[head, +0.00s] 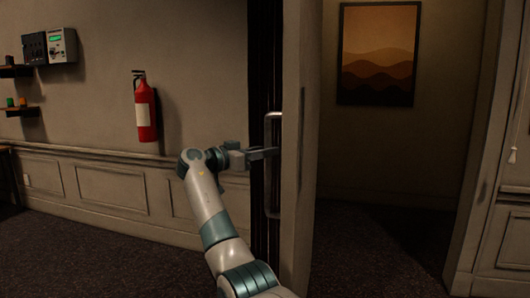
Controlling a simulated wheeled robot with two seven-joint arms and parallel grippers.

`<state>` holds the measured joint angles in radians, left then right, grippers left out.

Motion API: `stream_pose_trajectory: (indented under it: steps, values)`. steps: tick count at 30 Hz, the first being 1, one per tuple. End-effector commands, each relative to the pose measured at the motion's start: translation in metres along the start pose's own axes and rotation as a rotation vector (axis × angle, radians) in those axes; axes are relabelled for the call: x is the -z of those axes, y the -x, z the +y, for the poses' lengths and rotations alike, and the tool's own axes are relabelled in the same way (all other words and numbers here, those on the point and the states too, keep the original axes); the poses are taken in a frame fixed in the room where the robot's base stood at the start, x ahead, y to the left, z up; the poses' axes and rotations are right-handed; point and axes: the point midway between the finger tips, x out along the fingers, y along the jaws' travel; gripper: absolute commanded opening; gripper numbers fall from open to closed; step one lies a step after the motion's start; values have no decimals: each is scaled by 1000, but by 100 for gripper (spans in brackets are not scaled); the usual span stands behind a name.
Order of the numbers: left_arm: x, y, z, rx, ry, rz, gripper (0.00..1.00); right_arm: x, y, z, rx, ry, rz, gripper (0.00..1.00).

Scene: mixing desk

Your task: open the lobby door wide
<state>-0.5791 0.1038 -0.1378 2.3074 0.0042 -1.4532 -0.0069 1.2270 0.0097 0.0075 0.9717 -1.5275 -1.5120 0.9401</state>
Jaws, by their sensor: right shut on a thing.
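The lobby door (260,70) shows in the head view as a narrow dark strip, seen at a steep angle. A pale upright board (300,120) stands right beside it; I cannot tell if it is the door's edge or frame. A long metal pull handle (269,190) runs upright on the door. My right gripper (265,153) is shut on the upper half of this handle, its arm reaching up from the bottom of the picture. My left gripper is not in view.
An open doorway (385,160) with dark carpet lies right of the board, a framed picture (378,55) on its back wall. A red fire extinguisher (145,108) hangs on the left wall. Small shelves and a wall panel (62,45) are at far left. The left floor is clear.

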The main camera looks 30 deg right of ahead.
Motion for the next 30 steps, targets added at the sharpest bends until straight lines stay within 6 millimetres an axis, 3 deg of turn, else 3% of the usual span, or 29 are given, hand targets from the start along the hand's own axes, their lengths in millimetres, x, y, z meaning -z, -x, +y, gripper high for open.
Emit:
stream_pose_trajectory:
  steps: [1,6,7,9,23,30]
  values:
    - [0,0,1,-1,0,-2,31,7,-2,-1,6,-7,9,0]
    - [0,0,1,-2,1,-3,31,8,-3,-1,6,-7,9,0]
    - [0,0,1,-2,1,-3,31,8,-3,-1,6,-7,9,19]
    - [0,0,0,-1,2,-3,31,8,-2,-1,6,-7,9,36]
    - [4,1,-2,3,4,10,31,3,4,-1,4,-2,5,36]
    - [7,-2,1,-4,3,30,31,2,30,-1,6,-2,5,36]
